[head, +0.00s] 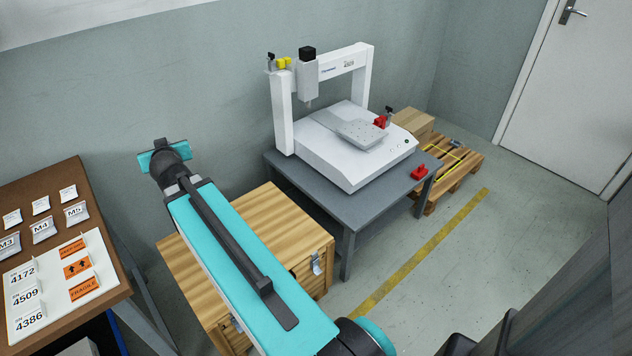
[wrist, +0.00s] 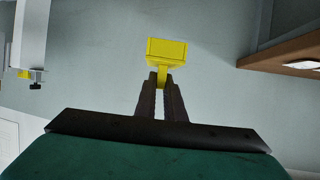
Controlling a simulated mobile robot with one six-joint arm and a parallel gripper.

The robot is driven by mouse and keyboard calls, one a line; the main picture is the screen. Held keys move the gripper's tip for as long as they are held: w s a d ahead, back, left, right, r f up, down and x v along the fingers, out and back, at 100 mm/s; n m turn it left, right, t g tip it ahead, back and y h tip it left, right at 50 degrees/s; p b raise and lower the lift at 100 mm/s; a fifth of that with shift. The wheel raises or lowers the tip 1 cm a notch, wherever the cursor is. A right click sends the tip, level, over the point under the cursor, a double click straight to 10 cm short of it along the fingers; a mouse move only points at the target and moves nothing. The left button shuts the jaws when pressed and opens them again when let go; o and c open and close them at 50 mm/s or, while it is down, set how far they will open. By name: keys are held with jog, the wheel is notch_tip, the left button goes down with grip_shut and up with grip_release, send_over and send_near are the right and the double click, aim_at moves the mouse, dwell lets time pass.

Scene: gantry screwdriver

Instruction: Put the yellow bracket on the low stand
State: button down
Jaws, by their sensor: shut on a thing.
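My gripper (wrist: 164,86) is shut on the yellow bracket (wrist: 166,52). In the wrist view the bracket's block-like yellow head sticks out past the fingertips and its stem is between them. The bracket is held in the air, with the grey wall behind it. In the head view my gripper (head: 160,146) is up near the wall, above the wooden crate's back left, and the bracket is hidden there. A low grey stand (head: 283,170) with a white gantry machine (head: 345,172) on it is to the right. I cannot tell whether this is the task's stand.
A wooden crate (head: 268,212) stands below my arm. A brown board (head: 65,184) with labels is at the left. One red piece (head: 419,171) lies on the grey stand's corner, another (head: 381,122) on the machine. A pallet (head: 470,160) with a box (head: 413,122) is behind.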

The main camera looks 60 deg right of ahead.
jog(key=s+d+f+m+g+h+b, duration=0.1)
jog(key=s+d+f+m+g+h, duration=0.15)
jog(key=s+d+f, duration=0.6)
jog(key=s+d+f+m+g+h+b, duration=0.25)
jog(key=s+d, duration=0.35)
jog(key=d, duration=0.5)
jog(key=s+d+f+m+g+h, duration=0.1)
jog(key=s+d+f+m+g, duration=0.15)
jog(key=s+d+f, duration=0.6)
jog(key=s+d+f+m+g+b, duration=0.1)
jog(key=s+d, duration=0.4)
jog(key=s, duration=0.6)
jog(key=s+d+f+m+g+b, duration=0.2)
jog(key=s+d+f+m+g, duration=0.2)
jog(key=s, duration=0.7)
jog(key=s+d+f+m+g+h+b, duration=0.1)
jog(key=s+d+f+m+g, duration=0.2)
jog(key=s+d+f, duration=0.3)
jog(key=s+d, duration=0.1)
jog(key=s, duration=0.4)
jog(key=shift+d+f+b, duration=0.25)
jog(key=shift+b, duration=0.1)
jog(key=shift+w+d+f+b, duration=0.15)
jog(key=shift+d+f+b, duration=0.1)
jog(key=shift+b, duration=0.95)
jog(key=d+b, duration=0.1)
jog(key=b, duration=0.4)
jog(key=shift+w, duration=0.25)
